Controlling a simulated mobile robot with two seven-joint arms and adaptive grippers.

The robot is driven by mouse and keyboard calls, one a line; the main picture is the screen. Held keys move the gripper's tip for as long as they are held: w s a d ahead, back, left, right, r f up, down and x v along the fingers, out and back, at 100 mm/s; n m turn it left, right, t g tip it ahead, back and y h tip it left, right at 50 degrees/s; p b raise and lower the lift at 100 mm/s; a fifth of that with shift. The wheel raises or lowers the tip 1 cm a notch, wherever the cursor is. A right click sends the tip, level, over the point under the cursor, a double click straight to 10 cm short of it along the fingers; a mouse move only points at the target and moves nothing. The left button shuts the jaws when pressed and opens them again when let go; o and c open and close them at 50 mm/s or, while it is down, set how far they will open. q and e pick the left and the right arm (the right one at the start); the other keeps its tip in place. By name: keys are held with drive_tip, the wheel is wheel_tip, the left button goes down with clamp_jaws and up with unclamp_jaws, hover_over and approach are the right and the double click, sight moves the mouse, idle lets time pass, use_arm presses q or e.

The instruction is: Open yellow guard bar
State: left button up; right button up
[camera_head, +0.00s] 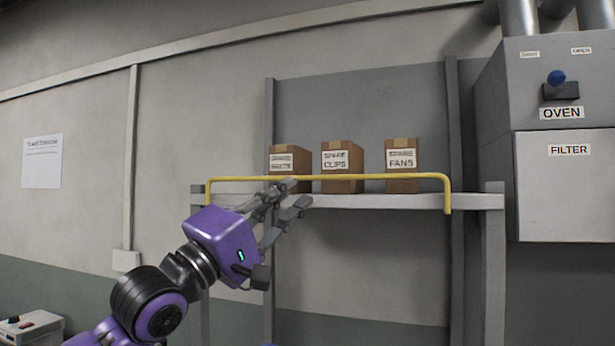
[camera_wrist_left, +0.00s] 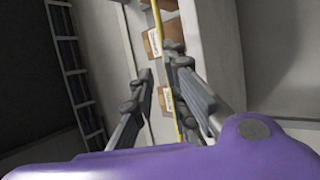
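The yellow guard bar (camera_head: 400,177) runs level across the front of the shelf, with both ends bent down. It also shows in the left wrist view (camera_wrist_left: 157,22), running down between the fingers, closer to the right-hand one. My left gripper (camera_head: 296,194) is open, its fingertips close to the bar's left half and just under it. The wrist view shows the fingers (camera_wrist_left: 163,72) apart with nothing gripped. Whether a finger touches the bar cannot be told. My right gripper is not in view.
Behind the bar, three cardboard boxes stand on the shelf (camera_head: 340,200): a left one (camera_head: 283,160), SPARE CLIPS (camera_head: 342,162) and SPARE FANS (camera_head: 401,160). A grey oven cabinet (camera_head: 540,80) stands at right. A white box (camera_head: 30,328) is at lower left.

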sight(307, 179)
use_arm(q)
drive_tip(key=x, duration=0.6)
drive_tip(key=shift+w+p, duration=0.35)
drive_tip(key=shift+w, duration=0.3)
drive_tip(key=shift+d+r, duration=0.1)
drive_tip(key=shift+d, duration=0.1)
drive_tip(key=shift+w, duration=0.2)
clamp_jaws()
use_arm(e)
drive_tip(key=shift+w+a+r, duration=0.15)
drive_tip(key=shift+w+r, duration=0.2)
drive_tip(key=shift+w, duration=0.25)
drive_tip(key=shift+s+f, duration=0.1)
